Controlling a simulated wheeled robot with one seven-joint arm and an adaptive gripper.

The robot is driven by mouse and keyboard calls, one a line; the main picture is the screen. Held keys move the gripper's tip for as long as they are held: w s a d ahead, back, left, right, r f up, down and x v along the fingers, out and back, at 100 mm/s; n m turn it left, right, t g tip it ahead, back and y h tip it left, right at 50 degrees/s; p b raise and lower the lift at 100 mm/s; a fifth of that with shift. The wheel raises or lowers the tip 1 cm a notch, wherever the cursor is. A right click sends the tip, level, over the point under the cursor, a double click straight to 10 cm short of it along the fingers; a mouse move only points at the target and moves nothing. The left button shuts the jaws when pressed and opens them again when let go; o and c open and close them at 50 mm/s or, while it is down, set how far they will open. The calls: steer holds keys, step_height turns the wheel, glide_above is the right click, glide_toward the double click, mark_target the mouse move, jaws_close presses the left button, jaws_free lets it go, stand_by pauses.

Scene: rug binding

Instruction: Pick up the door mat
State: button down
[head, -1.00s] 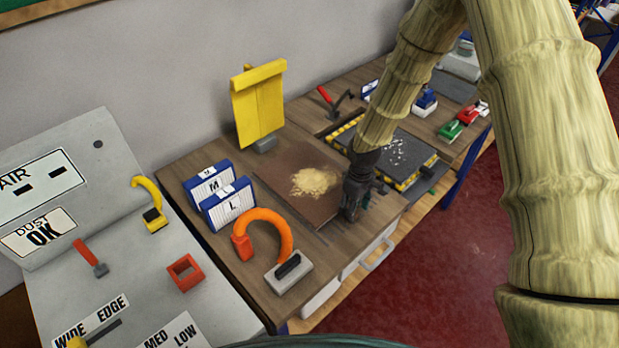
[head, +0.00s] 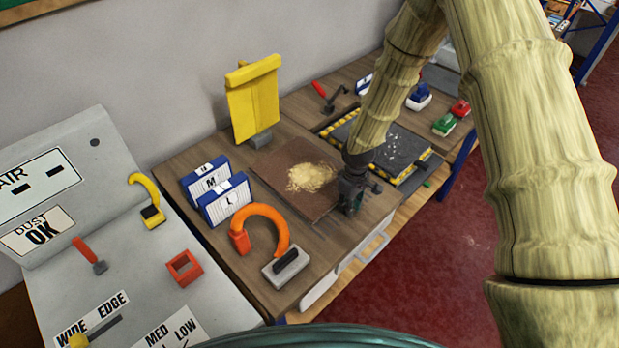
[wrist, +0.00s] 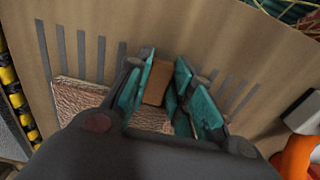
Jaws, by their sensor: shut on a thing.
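The door mat (head: 282,166) is a flat brown rectangle with a pale tan patch in its middle. It lies on the wooden bench in the head view. My gripper (head: 351,197) is at its right front edge, pointing down. In the wrist view, my gripper (wrist: 158,85) has its teal fingers closed around a small brown piece, which looks like the mat's edge (wrist: 157,82). Coarse reddish-brown mat surface shows beside and below the fingers. My gripper's dark body hides much of the mat there.
An orange hook-shaped tool (head: 268,213) and blue-and-white boxes (head: 226,200) stand left of the mat. A yellow panel (head: 254,100) stands behind it. A black tray with yellow-black edging (head: 400,150) lies right. Grey strips (wrist: 81,55) mark the tan surface in the wrist view.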

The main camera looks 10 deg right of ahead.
steer(key=shift+r, duration=0.15)
step_height(320, 180, up, 2)
steer(key=shift+w+r+b, duration=0.1)
steer(key=shift+r+b, duration=0.15)
steer(key=shift+b, duration=0.9)
steer(key=shift+s+d+r+b, duration=0.1)
steer(key=shift+s+r+b, duration=0.15)
steer(key=shift+r+b, duration=0.05)
steer(key=s+d+r+b, duration=0.1)
steer(key=s+d+b, duration=0.2)
steer(key=s, duration=0.4)
steer(key=s+d+r+b, duration=0.1)
steer(key=s+d+b, duration=0.15)
steer(key=s, duration=0.45)
steer(key=w+a+r, duration=0.2)
steer(key=w+a, duration=0.1)
steer(key=w, duration=0.4)
steer(key=w+a+r, duration=0.2)
steer(key=w+r, duration=0.1)
steer(key=w, duration=0.4)
steer(key=f, duration=0.5)
steer(key=shift+w+a+p, duration=0.1)
steer(key=shift+a+p, duration=0.2)
steer(key=shift+p, duration=0.05)
steer(key=shift+f+p, duration=0.7)
steer(key=shift+f, duration=1.85)
